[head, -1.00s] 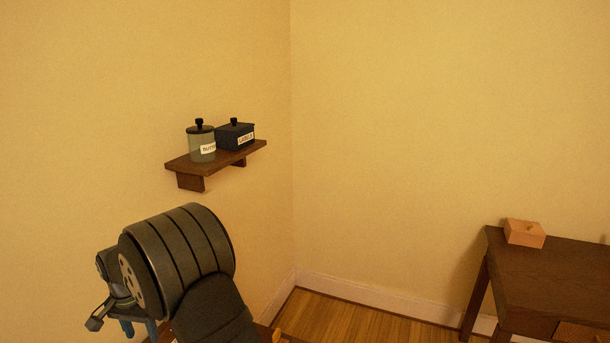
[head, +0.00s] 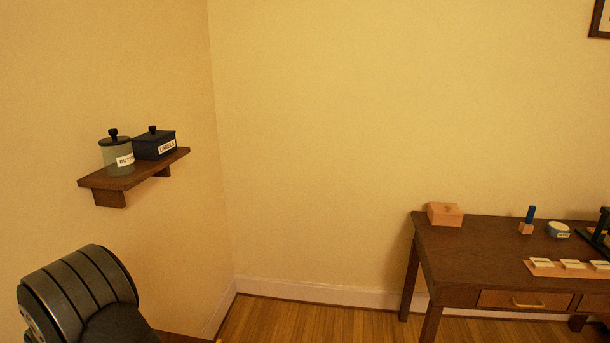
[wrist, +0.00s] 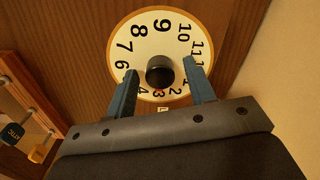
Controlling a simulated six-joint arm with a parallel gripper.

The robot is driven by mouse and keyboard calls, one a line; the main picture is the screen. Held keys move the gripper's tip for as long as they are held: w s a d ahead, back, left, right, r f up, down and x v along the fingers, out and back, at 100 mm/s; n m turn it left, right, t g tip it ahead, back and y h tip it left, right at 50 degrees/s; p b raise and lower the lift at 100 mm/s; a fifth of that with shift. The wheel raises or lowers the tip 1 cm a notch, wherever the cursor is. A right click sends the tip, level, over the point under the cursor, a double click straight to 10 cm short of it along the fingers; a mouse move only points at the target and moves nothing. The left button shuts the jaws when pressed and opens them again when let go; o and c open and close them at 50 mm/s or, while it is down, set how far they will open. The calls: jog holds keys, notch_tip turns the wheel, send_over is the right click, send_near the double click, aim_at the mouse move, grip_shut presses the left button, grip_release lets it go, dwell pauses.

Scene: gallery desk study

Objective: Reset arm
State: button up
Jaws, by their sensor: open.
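In the wrist view my gripper (wrist: 160,92) is open. Its two blue fingers stand apart on either side of a black round knob (wrist: 160,70), with nothing visibly clamped between them. The knob sits at the centre of a cream dial (wrist: 137,48) with black numbers, on a brown wooden surface. Whether the fingertips touch the knob or dial I cannot tell. A small red mark shows just below the knob. In the head view only a dark ribbed part of my arm shows at the lower left; the gripper is out of that picture.
In the head view a wall shelf (head: 128,182) holds a grey lidded jar (head: 112,152) and a dark labelled box (head: 150,150). A desk (head: 470,258) at right carries a wooden box (head: 445,214) and small items. In the wrist view, hanging tags (wrist: 40,148) are at left.

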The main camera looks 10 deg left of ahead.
notch_tip(320, 180, up, 18)
jog(key=f, duration=0.1)
notch_tip(320, 180, down, 17)
jog(key=shift+f, duration=0.1)
jog(key=n, duration=0.8)
jog(key=shift+n, duration=0.4)
jog(key=n, duration=0.4)
jog(key=shift+n, duration=2.2)
